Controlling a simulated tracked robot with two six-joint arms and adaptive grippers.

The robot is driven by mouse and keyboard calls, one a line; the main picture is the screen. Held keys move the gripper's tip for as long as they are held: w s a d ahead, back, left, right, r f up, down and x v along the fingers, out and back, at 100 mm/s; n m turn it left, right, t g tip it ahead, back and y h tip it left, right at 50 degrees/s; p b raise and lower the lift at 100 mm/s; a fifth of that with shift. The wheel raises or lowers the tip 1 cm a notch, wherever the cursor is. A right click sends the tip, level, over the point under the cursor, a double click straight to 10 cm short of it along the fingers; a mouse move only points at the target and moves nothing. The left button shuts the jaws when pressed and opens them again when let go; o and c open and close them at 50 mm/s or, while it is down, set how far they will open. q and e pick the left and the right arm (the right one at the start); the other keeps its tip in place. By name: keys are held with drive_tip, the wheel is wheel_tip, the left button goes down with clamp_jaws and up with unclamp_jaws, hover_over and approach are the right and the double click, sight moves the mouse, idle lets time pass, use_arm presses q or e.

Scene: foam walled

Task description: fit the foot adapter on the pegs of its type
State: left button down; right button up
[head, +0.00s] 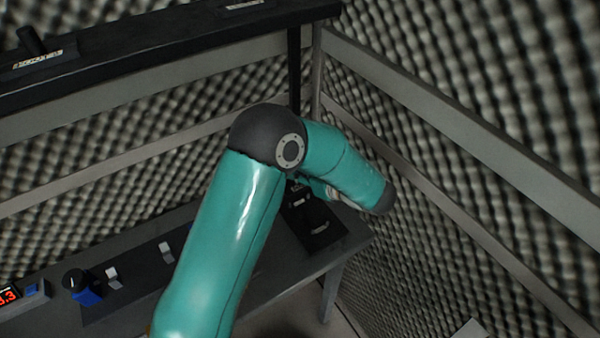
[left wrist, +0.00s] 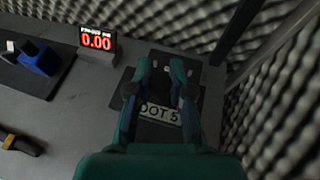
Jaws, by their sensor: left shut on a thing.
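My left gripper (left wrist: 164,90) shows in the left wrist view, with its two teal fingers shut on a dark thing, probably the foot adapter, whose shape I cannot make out. It is over or at a dark plate with a pale label (left wrist: 158,114) that partly reads "OOT 5". The fingers and the dark thing cover the plate's middle, so I cannot tell whether the held thing touches any pegs. In the head view my teal arm hides most of this gripper; the dark plate (head: 322,238) shows beyond it at the table's right end. My right gripper is not in view.
A red display (left wrist: 97,42) reading 0.00 stands left of the labelled plate. A blue block (left wrist: 40,60) sits farther left, and an orange-and-black thing (left wrist: 20,142) lies lower left. Foam walls (head: 480,150) with grey rails close in behind and right. A dark shelf (head: 150,50) runs above.

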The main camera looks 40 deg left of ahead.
use_arm(q)
drive_tip(key=b, duration=0.5)
hover_over(299, 202)
drive_tip(key=shift+w+f, duration=0.1)
drive_tip(key=shift+f, duration=2.8)
drive_tip(key=shift+f+b, duration=1.1)
drive_tip(key=shift+f, duration=0.25)
drive_tip(key=c, duration=1)
unclamp_jaws()
drive_tip(key=shift+o, duration=0.2)
drive_tip(key=v, duration=1.2)
